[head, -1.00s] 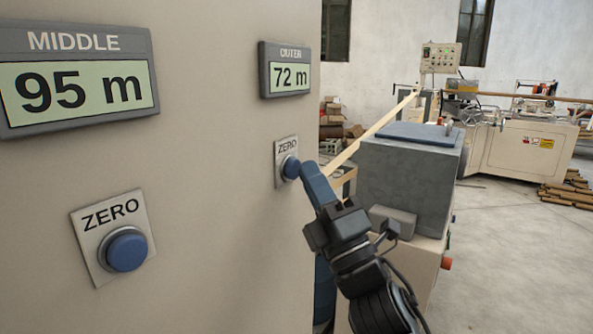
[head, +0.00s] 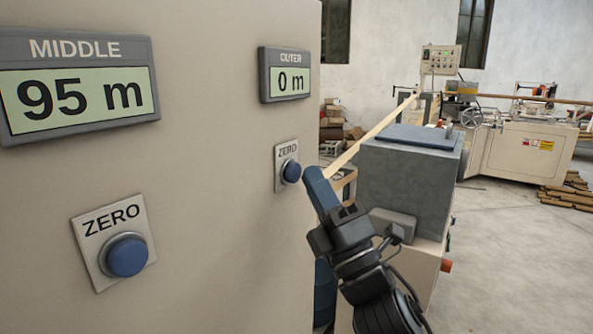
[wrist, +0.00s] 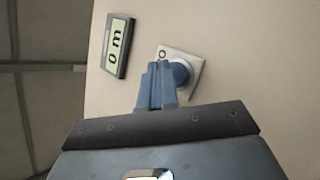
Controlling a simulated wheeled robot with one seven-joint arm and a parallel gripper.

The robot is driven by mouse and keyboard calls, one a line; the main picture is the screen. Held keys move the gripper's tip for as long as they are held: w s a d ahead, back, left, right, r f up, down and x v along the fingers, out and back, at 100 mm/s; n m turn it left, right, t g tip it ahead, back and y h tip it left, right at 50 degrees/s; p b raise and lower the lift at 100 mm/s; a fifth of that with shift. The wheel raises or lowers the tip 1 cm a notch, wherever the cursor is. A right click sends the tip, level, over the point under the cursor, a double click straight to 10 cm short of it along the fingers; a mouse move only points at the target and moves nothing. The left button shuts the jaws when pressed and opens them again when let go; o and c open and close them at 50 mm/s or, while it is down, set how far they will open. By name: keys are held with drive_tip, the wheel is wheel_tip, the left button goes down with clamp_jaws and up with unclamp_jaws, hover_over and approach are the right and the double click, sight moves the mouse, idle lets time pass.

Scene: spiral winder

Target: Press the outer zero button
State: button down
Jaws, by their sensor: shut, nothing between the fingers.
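The outer zero button (head: 291,171) is a round blue button on a pale plate marked ZERO, on the beige panel. Above it the outer display (head: 286,75) reads 0 m. My gripper (head: 309,172) is shut and empty, its blue fingertips just right of the button with a small gap. In the wrist view the shut fingers (wrist: 158,68) cover part of the button (wrist: 181,72), and the display (wrist: 117,45) stands to the left, turned on its side.
The middle display (head: 78,88) reads 95 m, with its own blue zero button (head: 127,255) below it. A grey box-like machine (head: 410,180) stands right of the panel, close behind my arm. Open floor (head: 510,250) lies to the right.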

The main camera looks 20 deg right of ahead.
drive_tip(key=shift+s+d, duration=0.2)
drive_tip(key=shift+s, duration=0.05)
drive_tip(key=s+d+p, duration=0.1)
drive_tip(key=s, duration=0.1)
drive_tip(key=s+d+p, duration=0.1)
drive_tip(key=s+d, duration=0.1)
idle(0.6)
idle(0.6)
drive_tip(key=s+a+f+m+g+h, duration=0.1)
drive_tip(key=s+f+m+g+h, duration=0.25)
drive_tip(key=s+f+m, duration=0.8)
drive_tip(key=s+f+m+g+h, duration=0.2)
drive_tip(key=s+f+m+g, duration=0.35)
drive_tip(key=s, duration=1.05)
drive_tip(key=s+f+m+g, duration=0.1)
drive_tip(key=s+f+m, duration=0.2)
drive_tip(key=s+m, duration=0.3)
drive_tip(key=s, duration=0.5)
drive_tip(key=shift+g, duration=0.4)
